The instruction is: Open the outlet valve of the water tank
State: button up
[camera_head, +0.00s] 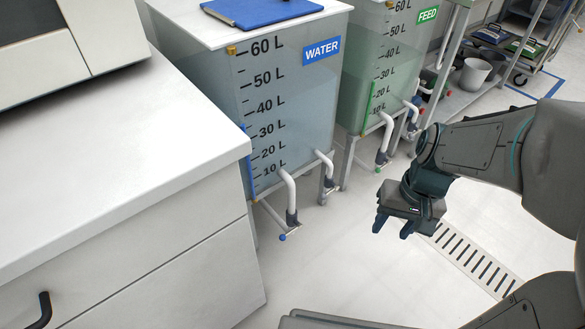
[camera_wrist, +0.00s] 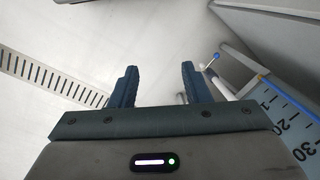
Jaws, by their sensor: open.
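The water tank (camera_head: 285,95) is a translucent box with a blue WATER label (camera_head: 322,51) and a litre scale. Two white outlet pipes come off its lower side. The nearer pipe (camera_head: 289,190) bends down to a grey valve (camera_head: 292,218) with a small blue-tipped handle (camera_head: 283,237). A second pipe (camera_head: 324,160) with a grey fitting (camera_head: 330,184) is farther right. In the wrist view a blue-tipped handle (camera_wrist: 216,56) shows just right of the fingers, near the tank (camera_wrist: 285,115). My gripper (camera_head: 394,226) is open and empty, right of the pipes and apart from them; its fingers (camera_wrist: 158,72) point past the handle.
A green-marked FEED tank (camera_head: 385,60) with its own pipes stands behind. A white counter (camera_head: 110,150) with drawers fills the left. A floor drain grate (camera_head: 468,255) lies below my gripper. A blue clipboard (camera_head: 262,8) lies on the water tank. The floor between is clear.

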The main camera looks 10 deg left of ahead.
jog(key=w+a+f+g+y+p, duration=0.2)
jog(key=w+a+f+y, duration=0.2)
jog(key=w+f, duration=0.3)
jog(key=m+t+y+p, duration=0.5)
jog(key=m+t+y, duration=0.3)
jog(key=m, duration=0.4)
send_near(281, 238)
jog(key=shift+g+y, duration=0.3)
jog(key=shift+g, duration=0.3)
jog(key=b+x, duration=0.1)
jog(key=x, duration=0.2)
jog(key=w+f+b+x, duration=0.1)
jog(key=b+x, duration=0.1)
jog(key=x, duration=0.2)
jog(key=b+x, duration=0.2)
jog(key=x, duration=0.2)
jog(key=shift+w+d+f, duration=0.15)
jog(key=shift+w+d, duration=0.05)
jog(key=shift+d, duration=0.25)
jog(key=shift+w+a, duration=0.15)
jog(key=shift+a, duration=0.35)
grip_shut()
